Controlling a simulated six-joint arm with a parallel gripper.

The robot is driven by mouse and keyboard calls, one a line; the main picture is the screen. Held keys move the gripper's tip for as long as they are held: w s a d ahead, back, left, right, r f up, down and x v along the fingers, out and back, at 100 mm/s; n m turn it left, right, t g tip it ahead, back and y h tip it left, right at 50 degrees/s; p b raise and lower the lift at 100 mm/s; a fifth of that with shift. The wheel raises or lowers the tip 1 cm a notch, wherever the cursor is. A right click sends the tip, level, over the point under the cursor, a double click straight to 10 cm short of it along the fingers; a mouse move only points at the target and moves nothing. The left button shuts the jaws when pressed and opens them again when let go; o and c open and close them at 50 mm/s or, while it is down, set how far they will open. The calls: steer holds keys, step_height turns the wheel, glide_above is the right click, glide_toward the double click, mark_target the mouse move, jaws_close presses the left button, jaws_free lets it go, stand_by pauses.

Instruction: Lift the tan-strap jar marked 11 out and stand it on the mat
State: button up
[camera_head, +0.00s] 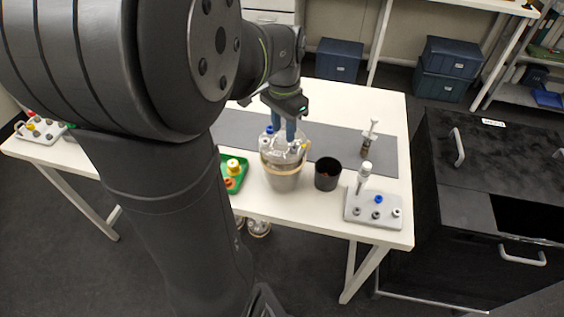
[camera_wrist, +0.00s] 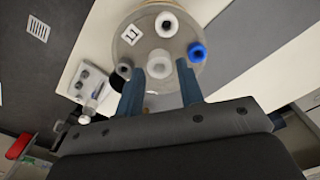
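The jar marked 11 (camera_head: 284,154) has a clear top and stands upright near the table's front edge, with a tan band and a greyish lower body or holder (camera_head: 283,182) below. I cannot tell where the jar ends and a holder begins. In the wrist view its round lid (camera_wrist: 134,52) carries the label 11, a blue cap, and white, grey and dark ports. My gripper (camera_wrist: 159,72) points down over the lid. Its two blue fingers stand either side of the pale middle port (camera_wrist: 160,64), with small gaps. The grey mat (camera_head: 240,127) runs behind the jar.
A black cup (camera_head: 327,174) stands just right of the jar, and a green tray (camera_head: 234,172) with yellow and orange caps is at its left. A grey port block (camera_head: 372,211) is at the front right. A syringe-like item (camera_head: 368,138) stands on the mat's right part.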

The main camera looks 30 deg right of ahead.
steer(key=shift+f, duration=0.8)
jaws_close()
steer(key=shift+r, duration=0.1)
steer(key=shift+r, duration=0.15)
